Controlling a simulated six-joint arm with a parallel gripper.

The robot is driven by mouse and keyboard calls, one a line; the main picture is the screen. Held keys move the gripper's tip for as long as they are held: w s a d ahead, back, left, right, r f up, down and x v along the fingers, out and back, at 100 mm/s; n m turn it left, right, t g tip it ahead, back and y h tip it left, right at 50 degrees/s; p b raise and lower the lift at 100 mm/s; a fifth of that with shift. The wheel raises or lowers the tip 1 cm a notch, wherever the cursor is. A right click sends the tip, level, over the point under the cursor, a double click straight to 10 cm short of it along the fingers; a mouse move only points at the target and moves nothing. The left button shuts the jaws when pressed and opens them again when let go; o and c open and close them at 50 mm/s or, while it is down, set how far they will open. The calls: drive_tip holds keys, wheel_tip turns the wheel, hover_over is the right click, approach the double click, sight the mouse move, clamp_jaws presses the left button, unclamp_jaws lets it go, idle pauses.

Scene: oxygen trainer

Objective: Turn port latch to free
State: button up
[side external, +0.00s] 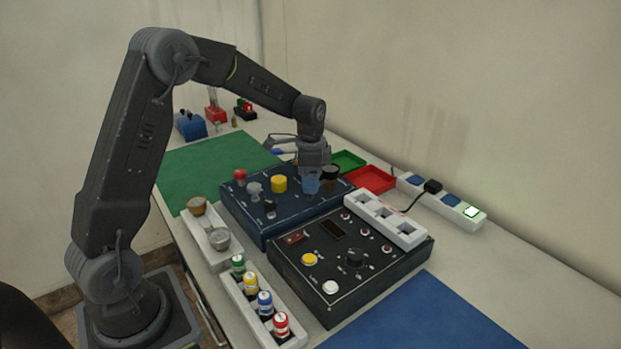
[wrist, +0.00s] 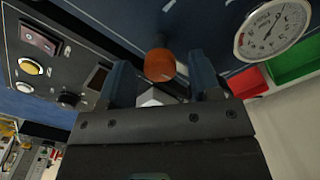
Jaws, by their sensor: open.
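The dark blue trainer panel (side external: 290,210) stands mid-table with red, grey, yellow and black controls on top. My gripper (side external: 312,185) is low over its right end, pointing down. In the wrist view my gripper (wrist: 163,75) is open, with one blue finger on each side of an orange-brown rounded knob (wrist: 159,65). A pale faceted piece (wrist: 151,97) shows below the knob, between the fingers. I cannot tell whether the fingers touch the knob, or which control is the port latch; no label is readable. A round white gauge (wrist: 273,30) is at upper right.
A black control box (side external: 350,262) with buttons and a white socket strip (side external: 386,219) stands in front. Red (side external: 371,179) and green (side external: 347,161) trays and a power strip (side external: 440,200) lie behind. A rack of coloured canisters (side external: 258,309) is front left. The blue mat (side external: 430,318) is clear.

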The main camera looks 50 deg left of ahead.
drive_tip(key=c, duration=0.9)
drive_tip(key=shift+n, duration=0.3)
drive_tip(key=n, duration=1)
drive_tip(key=shift+n, duration=2.1)
